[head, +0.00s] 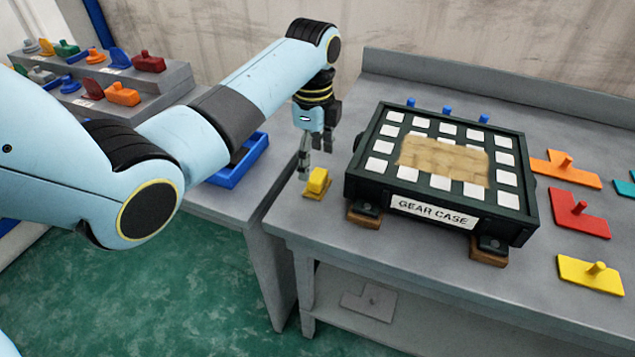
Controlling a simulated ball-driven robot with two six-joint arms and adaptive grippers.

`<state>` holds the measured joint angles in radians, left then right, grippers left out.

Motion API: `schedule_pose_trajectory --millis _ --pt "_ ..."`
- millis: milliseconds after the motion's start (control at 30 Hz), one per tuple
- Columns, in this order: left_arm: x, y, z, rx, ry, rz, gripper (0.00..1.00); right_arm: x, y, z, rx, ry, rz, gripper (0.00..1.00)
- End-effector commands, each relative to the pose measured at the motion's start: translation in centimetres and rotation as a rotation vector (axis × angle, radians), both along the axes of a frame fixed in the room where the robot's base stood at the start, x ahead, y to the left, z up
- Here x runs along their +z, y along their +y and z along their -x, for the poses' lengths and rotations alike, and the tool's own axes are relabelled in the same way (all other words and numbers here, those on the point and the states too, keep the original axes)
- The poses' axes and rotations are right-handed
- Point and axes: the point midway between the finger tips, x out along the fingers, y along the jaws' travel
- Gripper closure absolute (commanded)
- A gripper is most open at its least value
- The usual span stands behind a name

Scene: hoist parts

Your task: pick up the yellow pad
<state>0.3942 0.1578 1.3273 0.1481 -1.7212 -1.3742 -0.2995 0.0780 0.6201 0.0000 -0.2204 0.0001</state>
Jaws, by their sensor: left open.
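A small yellow pad (318,181), with a raised block on a flat base, lies on the grey workbench (290,215) near its left edge, left of the gear case. My left gripper (316,163) points down just above and behind it, fingers apart and empty. One finger comes close to the pad's left side; I cannot tell whether it touches. Another yellow piece (590,273), a flat angular plate with a peg, lies at the bench's right front. My right gripper is out of view.
A dark gear case (408,204) with white squares and a tan patch stands on wooden blocks right of the pad. Red (580,213) and orange (566,170) pegged plates lie to its right. A blue tray (240,162) and stepped rack (150,85) of coloured parts are at left.

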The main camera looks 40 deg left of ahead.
Motion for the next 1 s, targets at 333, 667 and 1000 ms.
schedule_pose_trajectory --millis 333,667,1000 --pt "-4.7 -0.1 0.2 0.0 0.0 0.0 0.25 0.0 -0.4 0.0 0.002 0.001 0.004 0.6" --pt "-5.3 -0.1 0.2 0.0 -0.002 0.0 0.28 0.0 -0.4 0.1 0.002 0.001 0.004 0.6" --pt "-5.3 -0.1 0.2 0.001 -0.001 -0.001 0.72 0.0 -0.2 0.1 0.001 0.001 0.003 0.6"
